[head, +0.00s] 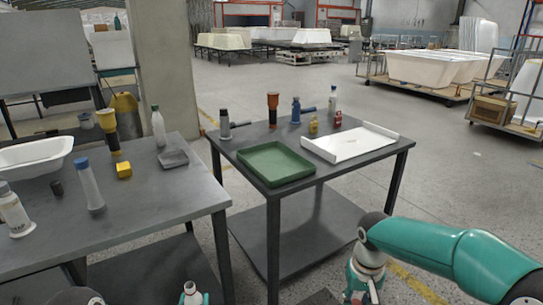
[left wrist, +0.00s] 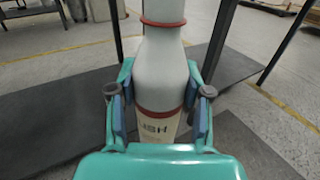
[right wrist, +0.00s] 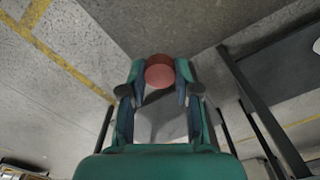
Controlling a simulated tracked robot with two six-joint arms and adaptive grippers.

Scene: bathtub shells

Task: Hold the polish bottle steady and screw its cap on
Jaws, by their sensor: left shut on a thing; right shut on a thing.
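My right gripper (right wrist: 160,90) is shut on the round red cap (right wrist: 160,72). In the head view my right gripper (head: 363,293) is at the bottom edge, right of the bottle and apart from it.
A grey table (head: 150,205) at left holds several bottles, a yellow block (head: 123,170) and a white basin (head: 35,155). Another table (head: 300,188) ahead holds a green tray (head: 275,165), a white tray (head: 350,143) and several tools and bottles. Open floor lies to the right.

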